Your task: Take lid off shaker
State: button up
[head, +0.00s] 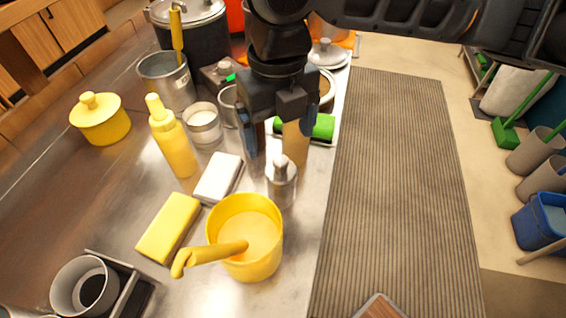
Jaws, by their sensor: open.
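A small silver shaker (282,190) stands upright on the metal counter, just behind the yellow pot. The fingers do not appear to touch the lid. My arm hides part of the counter behind.
A yellow pot (270,262) with a handle stands close in front of the shaker. A white block (218,178), yellow block (168,228) and yellow bottle (175,150) are to the left. A green item (323,127) lies behind right. The counter ends right of the shaker, above a striped mat (400,200).

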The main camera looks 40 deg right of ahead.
aim_at(281, 160)
jog(key=f, duration=0.6)
jog(key=shift+s+a+f, duration=0.15)
jog(key=shift+s+f, duration=0.2)
jog(key=shift+f, duration=0.05)
jog(key=c, duration=0.7)
jog(key=shift+c, duration=0.2)
